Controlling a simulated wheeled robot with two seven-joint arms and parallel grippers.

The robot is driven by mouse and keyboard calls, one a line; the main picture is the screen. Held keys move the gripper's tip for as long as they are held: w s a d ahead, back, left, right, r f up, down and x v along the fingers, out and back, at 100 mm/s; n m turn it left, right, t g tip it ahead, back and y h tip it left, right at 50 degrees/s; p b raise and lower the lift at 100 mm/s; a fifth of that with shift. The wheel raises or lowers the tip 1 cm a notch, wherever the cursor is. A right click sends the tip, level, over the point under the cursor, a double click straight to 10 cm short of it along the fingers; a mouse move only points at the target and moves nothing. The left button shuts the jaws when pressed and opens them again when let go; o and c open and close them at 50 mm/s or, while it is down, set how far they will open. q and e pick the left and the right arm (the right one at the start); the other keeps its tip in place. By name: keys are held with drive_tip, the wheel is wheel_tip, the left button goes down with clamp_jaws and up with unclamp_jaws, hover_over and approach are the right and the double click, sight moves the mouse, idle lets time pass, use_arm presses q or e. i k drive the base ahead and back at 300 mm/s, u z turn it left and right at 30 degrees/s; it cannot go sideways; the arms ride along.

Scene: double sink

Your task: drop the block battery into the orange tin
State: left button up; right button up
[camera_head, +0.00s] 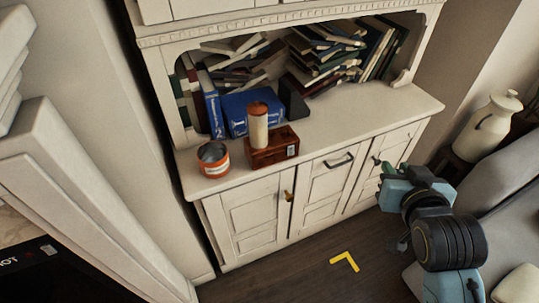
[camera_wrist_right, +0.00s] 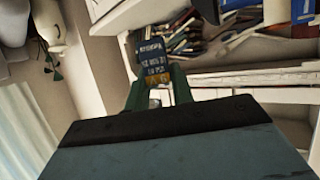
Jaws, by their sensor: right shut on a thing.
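The orange tin (camera_head: 213,159) stands open and upright at the left end of the cabinet's counter, with a pale band around it. My right gripper (camera_head: 381,180) is in front of the cabinet's right side, well to the right of the tin and apart from it. In the right wrist view, my right gripper (camera_wrist_right: 156,76) is shut on the block battery (camera_wrist_right: 153,57), a dark blue block with pale lettering and a yellow lower end. The battery cannot be made out in the head view. My left gripper is not in view.
A reddish-brown box (camera_head: 274,148) stands right of the tin, with a cork-and-cream cylinder (camera_head: 258,127) by it. Blue books (camera_head: 236,112) stand behind. The counter's right part (camera_head: 375,108) is clear. A white jug (camera_head: 486,128) stands at far right.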

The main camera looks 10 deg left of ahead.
sight(216, 168)
drive_tip(key=z, duration=0.85)
drive_tip(key=k, duration=1.15)
drive_tip(key=u, duration=1.75)
drive_tip(key=i, duration=1)
drive_tip(key=z, duration=0.05)
